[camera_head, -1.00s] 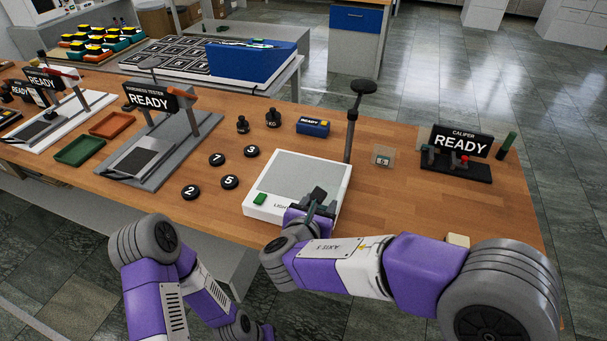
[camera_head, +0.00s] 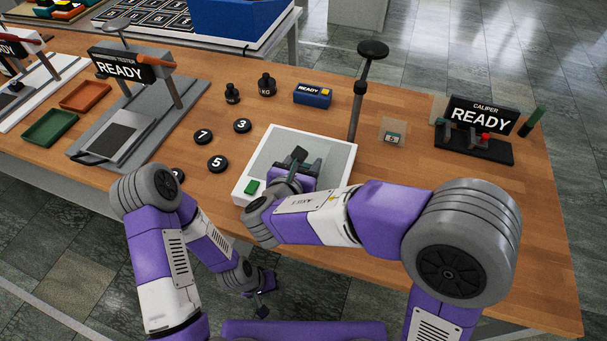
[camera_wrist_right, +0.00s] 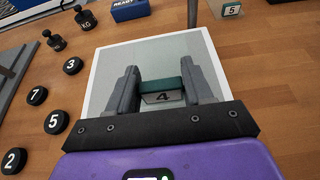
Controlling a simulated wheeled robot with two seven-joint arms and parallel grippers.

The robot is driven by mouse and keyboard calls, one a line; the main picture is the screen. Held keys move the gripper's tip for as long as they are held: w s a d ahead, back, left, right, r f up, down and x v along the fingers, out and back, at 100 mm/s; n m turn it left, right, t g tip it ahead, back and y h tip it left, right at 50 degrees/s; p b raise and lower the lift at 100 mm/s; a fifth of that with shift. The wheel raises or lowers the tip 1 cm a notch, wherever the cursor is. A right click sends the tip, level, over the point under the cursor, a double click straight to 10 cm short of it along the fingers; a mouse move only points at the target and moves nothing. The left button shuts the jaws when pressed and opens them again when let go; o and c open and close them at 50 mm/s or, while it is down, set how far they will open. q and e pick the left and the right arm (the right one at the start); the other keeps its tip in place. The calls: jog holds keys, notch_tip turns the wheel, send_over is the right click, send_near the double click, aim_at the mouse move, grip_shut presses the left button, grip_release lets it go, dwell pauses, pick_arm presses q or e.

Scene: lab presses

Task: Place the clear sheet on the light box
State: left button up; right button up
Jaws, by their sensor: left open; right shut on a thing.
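The light box (camera_head: 338,152) is a white, flat box with a grey panel and a green button, on the wooden table. My right gripper (camera_head: 298,162) is over its panel. In the right wrist view, the right gripper (camera_wrist_right: 161,80) is shut on a small clear sheet (camera_wrist_right: 162,98) with a green strip and the number 4. I cannot tell whether this sheet touches the panel. Another clear sheet (camera_head: 393,131), marked 5, stands on the table right of the box. My left gripper (camera_head: 262,303) is open and empty, low in front of the table.
A black-topped post (camera_head: 357,95) rises just behind the light box. Round numbered discs (camera_head: 217,164) lie to its left. Weights (camera_head: 267,85) and a blue READY device (camera_head: 313,95) stand behind. A caliper station (camera_head: 475,140) is at right; a hardness tester (camera_head: 125,130) is at left.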

jog(key=shift+f+b, duration=0.75)
jog(key=shift+f, duration=1.45)
jog(key=shift+f, duration=0.15)
jog(key=o, duration=1.1)
jog(key=shift+r, duration=0.2)
jog(key=p+v, duration=0.2)
jog(key=v, duration=1)
jog(key=shift+p, duration=0.4)
